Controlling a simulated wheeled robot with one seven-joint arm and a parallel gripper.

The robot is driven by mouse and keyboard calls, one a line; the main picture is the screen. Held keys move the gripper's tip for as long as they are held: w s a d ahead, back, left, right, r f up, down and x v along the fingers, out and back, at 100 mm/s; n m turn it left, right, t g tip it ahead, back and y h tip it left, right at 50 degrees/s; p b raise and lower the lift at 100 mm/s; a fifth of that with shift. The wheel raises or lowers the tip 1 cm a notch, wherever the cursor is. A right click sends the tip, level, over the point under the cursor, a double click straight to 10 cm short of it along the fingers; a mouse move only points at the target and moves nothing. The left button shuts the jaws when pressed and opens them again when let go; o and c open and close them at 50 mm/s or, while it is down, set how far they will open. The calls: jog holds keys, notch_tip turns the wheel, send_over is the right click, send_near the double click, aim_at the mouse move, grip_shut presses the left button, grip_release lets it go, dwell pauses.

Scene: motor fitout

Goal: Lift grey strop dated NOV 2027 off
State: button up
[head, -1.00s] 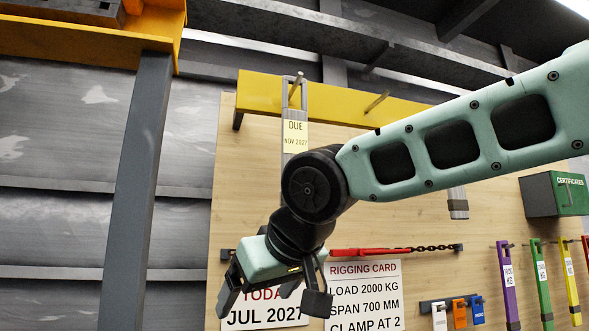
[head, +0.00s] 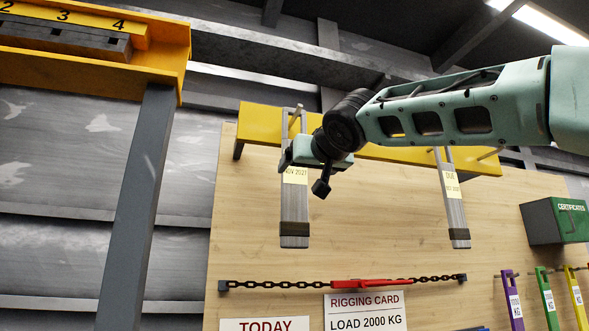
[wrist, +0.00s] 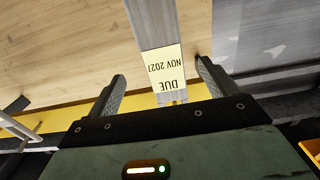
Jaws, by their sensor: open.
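The grey strop with a cream tag (head: 294,215) hangs by its top loop from a peg on the yellow rail (head: 395,157). Its tag reads DUE NOV 2027 as best I can tell, the last digit being small. My gripper (head: 303,174) is at the tag, just below the rail, and covers part of the strop's upper length. In the wrist view the strop (wrist: 149,25) runs between the two open fingers (wrist: 160,84), with a gap on each side. A second grey strop (head: 454,210) hangs from another peg to the right, its tag date too small to read.
A red tensioner on a chain (head: 370,284) crosses the wooden board below. A green certificates box (head: 548,212), coloured slings and a rigging card (head: 365,310) are to the right and below. A grey post (head: 140,200) stands left.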

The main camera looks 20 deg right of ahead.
aim_at(296, 177)
jog(key=w+p, duration=0.1)
jog(key=w, duration=0.2)
jog(key=w+p, duration=0.1)
jog(key=w, duration=0.1)
jog(key=w+p, duration=0.2)
jog(key=shift+w+a+r, duration=0.15)
jog(key=shift+w, duration=0.45)
jog(key=shift+c, duration=0.3)
jog(key=c, duration=1.3)
jog(key=shift+p, duration=0.3)
